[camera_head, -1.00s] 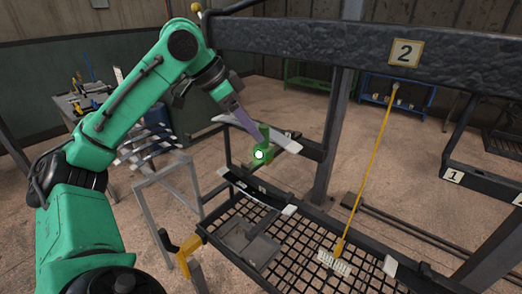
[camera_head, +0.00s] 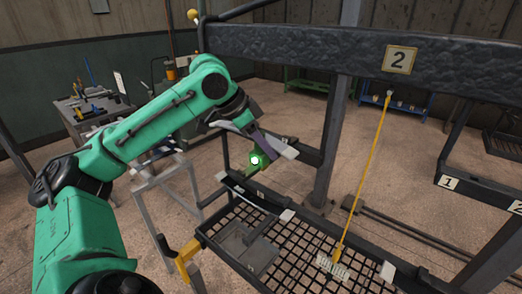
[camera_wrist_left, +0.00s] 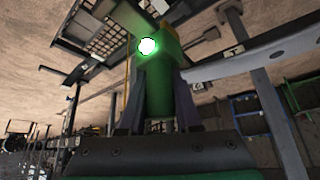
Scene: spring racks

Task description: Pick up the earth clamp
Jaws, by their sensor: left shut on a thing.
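The earth clamp appears to be the green piece (camera_head: 250,170) with a bright white-green glowing spot, in the middle of the head view. My left gripper (camera_head: 266,150) reaches down to it from the upper left, with its greyish-purple fingers at the piece. In the left wrist view the green piece (camera_wrist_left: 158,92) sits between the two fingers of my left gripper (camera_wrist_left: 158,108), which is shut on it. The glow and the fingers hide part of its shape. My right gripper is not in view.
A dark rack with a mesh tray (camera_head: 300,262) stands below and right of the clamp. A yellow rod (camera_head: 360,180) slants down to the mesh. A tool table (camera_head: 85,112) stands at the back left.

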